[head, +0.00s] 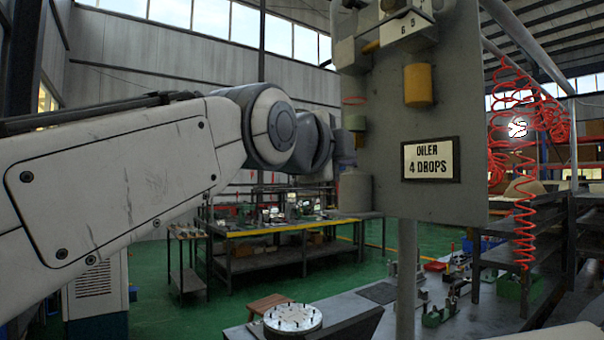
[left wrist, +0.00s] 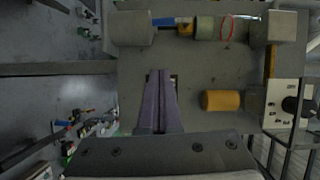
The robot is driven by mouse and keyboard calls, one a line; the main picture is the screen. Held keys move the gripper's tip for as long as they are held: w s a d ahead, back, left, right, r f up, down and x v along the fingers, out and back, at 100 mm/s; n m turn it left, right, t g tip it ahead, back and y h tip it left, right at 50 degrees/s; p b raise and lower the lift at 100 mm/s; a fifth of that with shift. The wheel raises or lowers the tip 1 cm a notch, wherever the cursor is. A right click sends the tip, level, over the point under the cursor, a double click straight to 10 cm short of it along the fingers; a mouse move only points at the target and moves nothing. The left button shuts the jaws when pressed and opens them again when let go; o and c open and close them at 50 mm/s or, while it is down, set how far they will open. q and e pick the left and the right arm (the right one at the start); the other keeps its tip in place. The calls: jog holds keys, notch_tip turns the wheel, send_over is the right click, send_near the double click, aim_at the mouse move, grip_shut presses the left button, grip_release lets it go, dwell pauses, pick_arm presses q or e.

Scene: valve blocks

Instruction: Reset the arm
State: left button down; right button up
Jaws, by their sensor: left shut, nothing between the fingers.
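My left arm comes in from the left in the head view and reaches the left edge of a grey upright panel (head: 450,105). Its fingers are hard to make out there. In the left wrist view my left gripper (left wrist: 160,74) shows two purple fingers shut together and empty, in front of the panel (left wrist: 190,72). A yellow cylinder (head: 418,86) on the panel also shows in the wrist view (left wrist: 220,100), right of the fingers and apart from them. A grey-green cylinder (left wrist: 208,29) with a red ring (left wrist: 228,28) lies beyond the fingertips. My right gripper is not in view.
A sign (head: 431,160) on the panel reads "OILER 4 DROPS". A grey block (head: 355,191) sits at the panel's lower left. A round plate (head: 293,318) with pegs is on the bench below. Red coiled hoses (head: 522,190) hang at right.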

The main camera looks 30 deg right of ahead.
pick_arm(q)
jog(key=shift+s+a, duration=0.4)
jog(key=shift+a, duration=0.2)
